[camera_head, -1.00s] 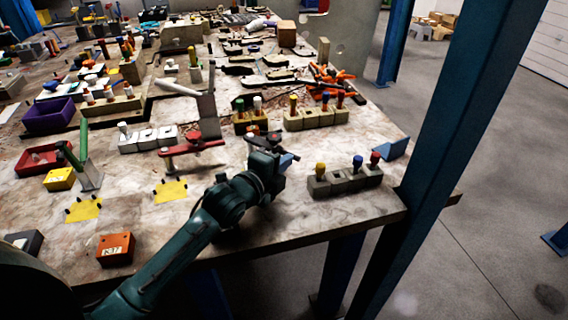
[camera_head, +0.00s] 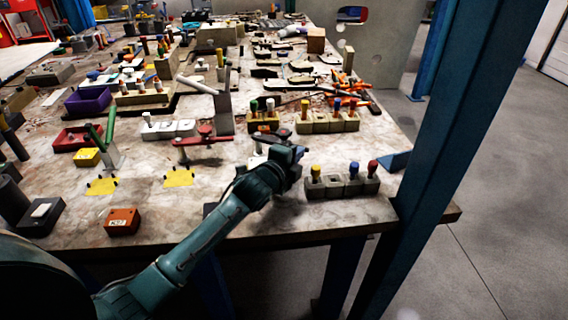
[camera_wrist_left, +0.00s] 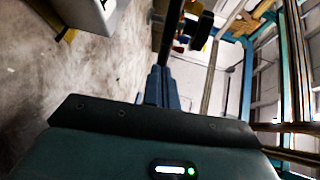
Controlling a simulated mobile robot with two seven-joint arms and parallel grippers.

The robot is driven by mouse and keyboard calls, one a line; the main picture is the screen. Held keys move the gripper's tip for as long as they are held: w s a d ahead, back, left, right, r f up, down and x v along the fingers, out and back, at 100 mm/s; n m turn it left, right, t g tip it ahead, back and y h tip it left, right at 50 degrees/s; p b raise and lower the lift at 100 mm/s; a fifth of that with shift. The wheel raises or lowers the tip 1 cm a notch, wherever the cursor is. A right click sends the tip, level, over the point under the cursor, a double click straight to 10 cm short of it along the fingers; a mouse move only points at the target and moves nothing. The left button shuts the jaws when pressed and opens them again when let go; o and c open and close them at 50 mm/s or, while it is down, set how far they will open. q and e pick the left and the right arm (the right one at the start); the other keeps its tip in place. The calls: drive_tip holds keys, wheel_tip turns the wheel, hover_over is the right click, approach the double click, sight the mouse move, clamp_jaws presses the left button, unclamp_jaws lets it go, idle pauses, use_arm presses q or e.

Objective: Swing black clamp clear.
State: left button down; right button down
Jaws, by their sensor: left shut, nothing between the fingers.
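My left gripper (camera_head: 296,153) reaches in over the front right of the bench in the head view. Its slim fingers (camera_wrist_left: 161,88) are closed together in the left wrist view, with nothing between them. A dark part (camera_head: 279,135), which looks like the black clamp, shows just behind the gripper and is partly hidden by it. In the wrist view a black bar (camera_wrist_left: 173,32) with a round black end (camera_wrist_left: 200,30) beside it rises just past the fingertips. I cannot tell whether the fingers touch it. My right gripper is in neither view.
A red clamp (camera_head: 204,139) stands to the left of the gripper. A grey block with coloured pegs (camera_head: 343,186) sits close on its right. A block with green and white pegs (camera_head: 263,123) is behind. A blue post (camera_head: 436,150) rises at the bench's right edge.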

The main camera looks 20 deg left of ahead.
use_arm(q)
drive_tip(key=shift+w+d+r, duration=0.1)
drive_tip(key=shift+w+d, duration=0.1)
drive_tip(key=shift+w, duration=0.5)
drive_tip(key=x, duration=0.2)
drive_tip(key=shift+w+r, duration=0.2)
drive_tip(key=shift+w, duration=1.65)
drive_tip(key=shift+s+a+p, duration=0.15)
drive_tip(key=shift+s+p, duration=0.2)
drive_tip(key=shift+s, duration=0.2)
drive_tip(key=v, duration=1.2)
drive_tip(key=shift+s, duration=0.15)
